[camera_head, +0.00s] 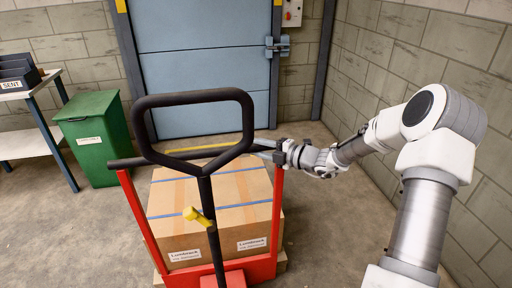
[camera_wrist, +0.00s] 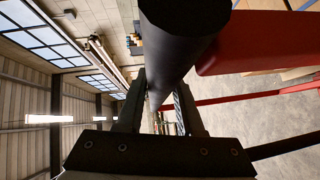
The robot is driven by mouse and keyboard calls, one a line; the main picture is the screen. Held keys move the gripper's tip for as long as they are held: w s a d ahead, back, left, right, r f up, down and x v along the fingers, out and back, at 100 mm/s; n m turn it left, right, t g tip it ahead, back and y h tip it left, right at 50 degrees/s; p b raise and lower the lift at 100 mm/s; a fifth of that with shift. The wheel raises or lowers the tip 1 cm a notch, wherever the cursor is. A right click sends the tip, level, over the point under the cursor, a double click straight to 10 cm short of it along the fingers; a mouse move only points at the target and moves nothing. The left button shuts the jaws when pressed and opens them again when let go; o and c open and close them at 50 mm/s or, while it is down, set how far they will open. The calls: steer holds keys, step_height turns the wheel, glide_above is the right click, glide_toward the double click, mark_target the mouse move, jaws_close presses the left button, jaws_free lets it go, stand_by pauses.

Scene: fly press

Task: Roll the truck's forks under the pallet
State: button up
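The truck stands in the middle of the head view, with a red frame (camera_head: 276,215), a black loop handle (camera_head: 150,100) on a post and a black crossbar (camera_head: 125,163). My gripper (camera_head: 284,153) is at the right end of the crossbar. In the wrist view the black bar (camera_wrist: 175,45) runs between the fingers of my gripper (camera_wrist: 160,108), which appear closed on it. The pallet (camera_head: 281,267) shows only as a strip of wood below cartons (camera_head: 165,200), just beyond the truck's frame. The forks are hidden.
A green bin (camera_head: 92,140) and a table (camera_head: 28,148) with dark trays stand at the left. A blue door (camera_head: 205,60) is behind the load. A block wall (camera_head: 440,50) bounds the right side. Bare floor (camera_head: 335,235) lies right of the truck.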

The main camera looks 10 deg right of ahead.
steer(key=o, duration=0.4)
steer(key=shift+s, duration=0.15)
steer(key=p+v, duration=0.3)
steer(key=v, duration=1.4)
steer(key=shift+s+d, duration=0.1)
steer(key=shift+d, duration=0.1)
